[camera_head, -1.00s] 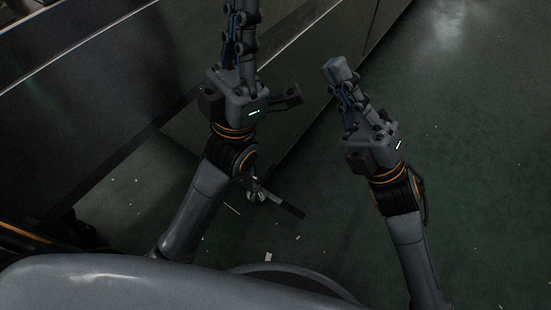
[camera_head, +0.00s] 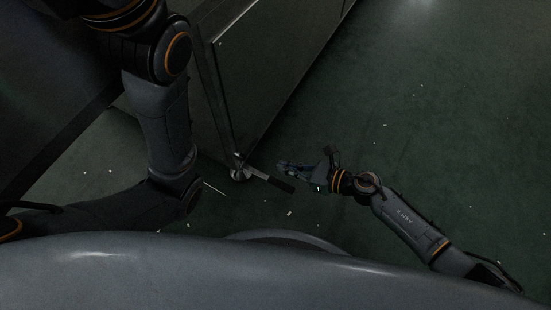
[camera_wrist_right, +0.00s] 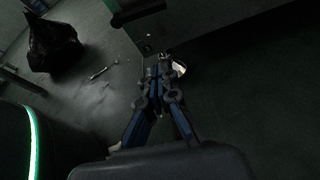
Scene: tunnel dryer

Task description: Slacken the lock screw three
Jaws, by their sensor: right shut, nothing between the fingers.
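At the foot of the dark machine's corner in the head view is a metal fitting (camera_head: 238,173) with a dark-handled lever (camera_head: 272,180), which looks like the lock screw; no number is readable. My right gripper (camera_head: 282,165) is shut and empty, pointing left, close to the lever's handle end; I cannot tell whether they touch. In the right wrist view, the gripper's blue-and-black fingers (camera_wrist_right: 164,68) come together, with a bright metallic piece (camera_wrist_right: 179,68) just beyond them. My left gripper is out of view; only its arm shows at the upper left.
The dark machine housing (camera_head: 255,75) rises just behind the lever. Green floor (camera_head: 420,130) with small pale scraps is open on the right. In the right wrist view, a black bag-like bundle (camera_wrist_right: 52,45) lies at the upper left, with a thin pale object (camera_wrist_right: 97,73) near it.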

